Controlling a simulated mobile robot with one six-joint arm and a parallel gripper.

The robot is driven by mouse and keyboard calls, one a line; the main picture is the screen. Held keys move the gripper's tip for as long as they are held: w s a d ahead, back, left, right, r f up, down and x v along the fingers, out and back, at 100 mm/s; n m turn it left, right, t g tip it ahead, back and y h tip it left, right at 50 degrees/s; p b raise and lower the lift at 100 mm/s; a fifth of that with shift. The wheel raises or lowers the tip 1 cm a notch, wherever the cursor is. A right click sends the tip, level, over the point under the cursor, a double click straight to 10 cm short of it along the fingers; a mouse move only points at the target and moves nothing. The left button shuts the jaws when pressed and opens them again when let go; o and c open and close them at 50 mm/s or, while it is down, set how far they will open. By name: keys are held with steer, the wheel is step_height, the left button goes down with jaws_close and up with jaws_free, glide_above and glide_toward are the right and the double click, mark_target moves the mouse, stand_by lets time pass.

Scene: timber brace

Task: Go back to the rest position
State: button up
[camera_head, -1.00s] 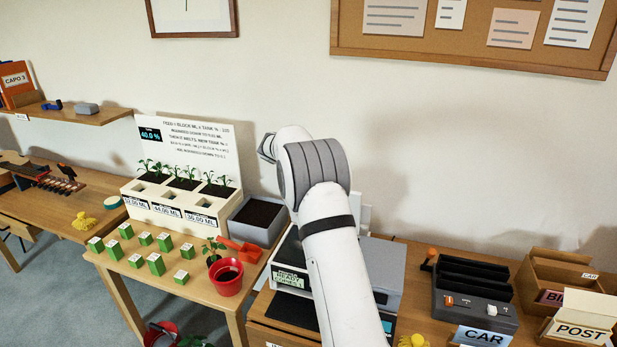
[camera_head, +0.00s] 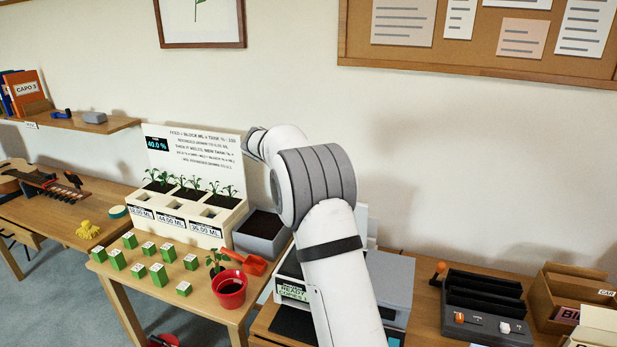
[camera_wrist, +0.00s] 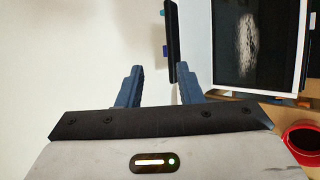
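My gripper shows in the wrist view (camera_wrist: 160,85). Its two dark blue fingers stand apart with a clear gap, and nothing is between them. Pale wall lies behind the left finger, and a white-framed dark panel is close to the right finger. In the head view my white arm rises from the bottom middle and bends away to the left above the tables. Its fingers are hidden behind the arm in that view.
A white planter (camera_head: 190,207) with seedlings and a sign stands left of my arm. Several green blocks (camera_head: 158,274), a red pot (camera_head: 229,291), an orange scoop (camera_head: 246,262) and a grey bin (camera_head: 262,236) are nearby. A dark sorter (camera_head: 484,296) stands right.

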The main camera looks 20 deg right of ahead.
steer(key=s+a+r+m+y, duration=0.1)
steer(key=s+a+r, duration=0.1)
steer(key=s, duration=0.4)
steer(key=s+a+r+m+y, duration=0.1)
steer(key=s+r, duration=0.1)
steer(key=s, duration=0.4)
steer(key=s+a+f+m+y, duration=0.2)
steer(key=s+a, duration=0.1)
steer(key=s, duration=0.7)
steer(key=s+a+f+m+y, duration=0.2)
steer(key=s+a, duration=0.2)
steer(key=s, duration=0.7)
steer(key=s+a+f+m+y, duration=0.2)
steer(key=s+a+y, duration=0.1)
steer(key=s, duration=0.8)
steer(key=shift+s+a+f, duration=0.2)
steer(key=shift+s+a, duration=0.05)
steer(key=shift+a, duration=0.45)
